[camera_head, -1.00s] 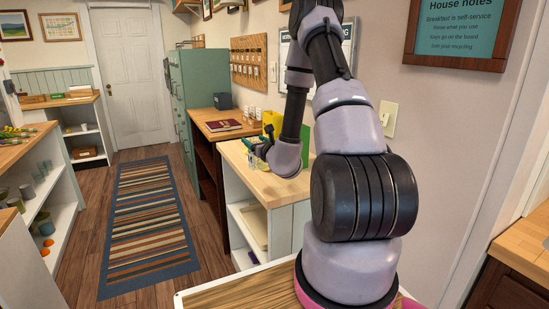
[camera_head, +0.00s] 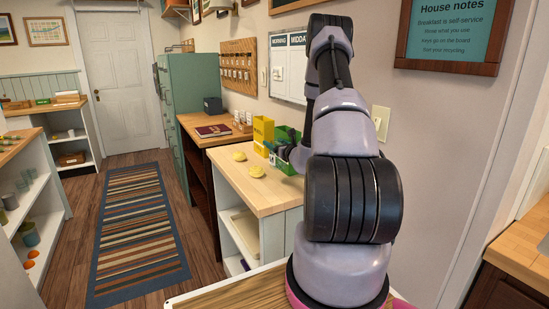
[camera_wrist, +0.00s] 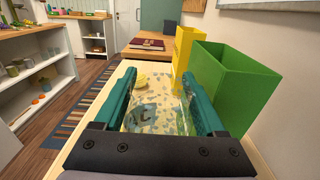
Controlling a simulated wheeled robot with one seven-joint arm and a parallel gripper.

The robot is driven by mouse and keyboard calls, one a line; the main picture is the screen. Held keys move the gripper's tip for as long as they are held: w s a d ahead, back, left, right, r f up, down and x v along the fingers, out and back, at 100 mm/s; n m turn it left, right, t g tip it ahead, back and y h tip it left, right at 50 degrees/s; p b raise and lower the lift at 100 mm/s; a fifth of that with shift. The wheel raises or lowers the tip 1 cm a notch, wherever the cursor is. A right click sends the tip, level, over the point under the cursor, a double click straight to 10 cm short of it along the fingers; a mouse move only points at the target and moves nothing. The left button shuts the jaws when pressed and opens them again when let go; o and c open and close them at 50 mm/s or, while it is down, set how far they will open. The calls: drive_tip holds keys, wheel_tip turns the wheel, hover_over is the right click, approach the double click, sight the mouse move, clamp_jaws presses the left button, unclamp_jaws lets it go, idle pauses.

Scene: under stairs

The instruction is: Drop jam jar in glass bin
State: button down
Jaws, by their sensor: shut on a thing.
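My gripper (camera_wrist: 155,108) is shut on a see-through glass jam jar (camera_wrist: 142,118), with one teal finger on each side. The jar's pale, patterned surface shows between the fingers in the wrist view. The green bin (camera_wrist: 236,82) is open-topped and stands close to the right of the fingers in that view. It also shows in the head view (camera_head: 290,167), partly hidden by my arm. I cannot read which bin is for glass. In the head view my gripper (camera_head: 281,152) is by the green bin, and the jar cannot be clearly made out.
A yellow bin (camera_head: 262,134) stands behind the green one. A dark red book (camera_head: 212,130) lies on the farther counter. The wall is close on the right. A striped rug (camera_head: 135,230) covers the floor left.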

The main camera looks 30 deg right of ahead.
sight(275, 156)
drive_tip(key=shift+f, duration=2.8)
drive_tip(key=shift+f, duration=0.1)
drive_tip(key=shift+c, duration=1.2)
unclamp_jaws()
